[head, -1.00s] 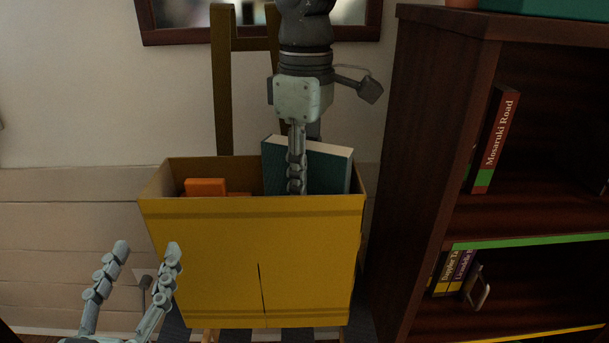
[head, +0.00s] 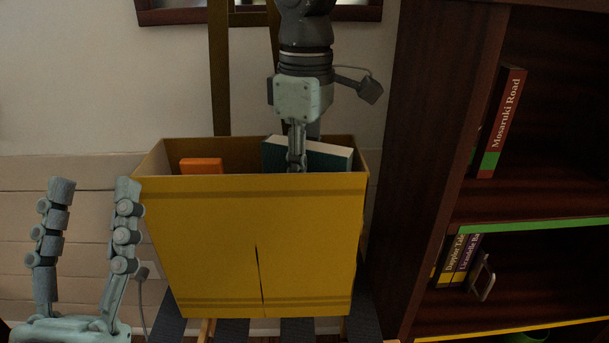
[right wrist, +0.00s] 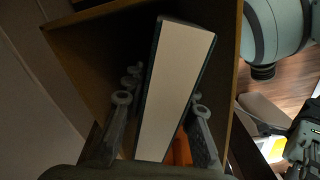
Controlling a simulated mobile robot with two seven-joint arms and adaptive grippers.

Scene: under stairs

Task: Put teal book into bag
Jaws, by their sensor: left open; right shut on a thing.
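The teal book (head: 328,156) is upright inside the yellow bag (head: 255,235), at its right side. Only its top part shows above the front rim, and its lower part is hidden. My right gripper (head: 297,165) reaches down from above and is shut on the teal book. In the right wrist view its fingers (right wrist: 162,105) lie on both sides of the book's pale page edge (right wrist: 175,80), within the bag's walls. My left gripper (head: 94,190) is open and empty, to the left of the bag and apart from it.
An orange thing (head: 201,166) is inside the bag at the left. A dark wooden bookshelf (head: 430,150) stands close on the right, with a red book (head: 503,120) and several smaller books (head: 458,258). A framed picture (head: 180,16) hangs behind.

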